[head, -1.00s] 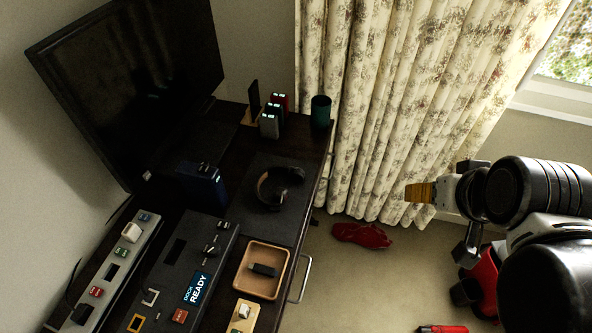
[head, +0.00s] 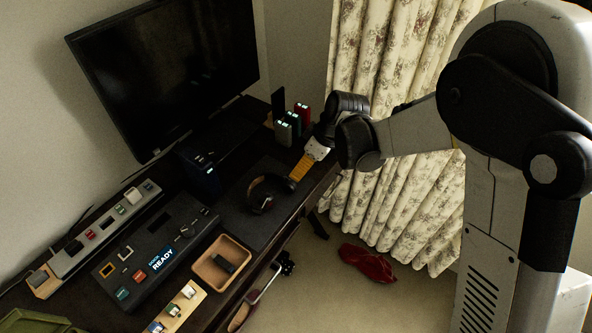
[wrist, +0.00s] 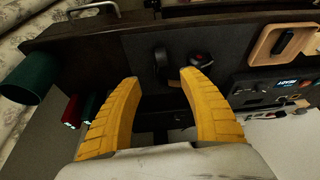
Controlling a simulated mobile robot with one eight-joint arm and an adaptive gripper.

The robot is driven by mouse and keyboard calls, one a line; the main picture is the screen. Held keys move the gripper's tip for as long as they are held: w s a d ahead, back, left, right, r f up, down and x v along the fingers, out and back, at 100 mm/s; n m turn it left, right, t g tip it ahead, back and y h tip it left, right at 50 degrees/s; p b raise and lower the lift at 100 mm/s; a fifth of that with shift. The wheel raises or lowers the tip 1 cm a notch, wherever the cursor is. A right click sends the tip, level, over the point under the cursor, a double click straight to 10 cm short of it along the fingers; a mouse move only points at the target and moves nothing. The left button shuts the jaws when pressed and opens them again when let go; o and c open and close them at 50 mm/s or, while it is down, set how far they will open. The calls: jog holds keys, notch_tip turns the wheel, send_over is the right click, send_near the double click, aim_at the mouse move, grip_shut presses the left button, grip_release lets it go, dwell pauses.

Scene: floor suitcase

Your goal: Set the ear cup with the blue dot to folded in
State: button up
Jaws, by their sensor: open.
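The dark headphones (head: 256,188) lie on a dark mat on the desk. In the wrist view they show beyond my fingers: a curved dark part (wrist: 161,66) between the fingertips, and a dark ear cup (wrist: 201,60) with a small reddish mark near the right fingertip. I see no blue dot in either view, so I cannot tell which ear cup carries it or how it is folded. My gripper (head: 303,167) has yellow fingers and is above the desk's right side, close to the headphones. In the wrist view my gripper (wrist: 158,80) is open, with nothing between its fingers.
A wooden tray (head: 206,276) holds a dark stick. The dock panel (head: 130,272) reads READY. Upright coloured blocks (head: 283,132) stand behind my gripper, and a dark blue box (head: 197,172) is left of the headphones. A green cup (wrist: 28,78) is at left in the wrist view.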

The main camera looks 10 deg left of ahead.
aim_at(290, 182)
jog(key=b+x, duration=0.4)
jog(key=x, duration=0.7)
jog(key=shift+s+a+f, duration=0.1)
jog(key=shift+s+f, duration=0.05)
jog(key=shift+c, duration=0.5)
grip_shut()
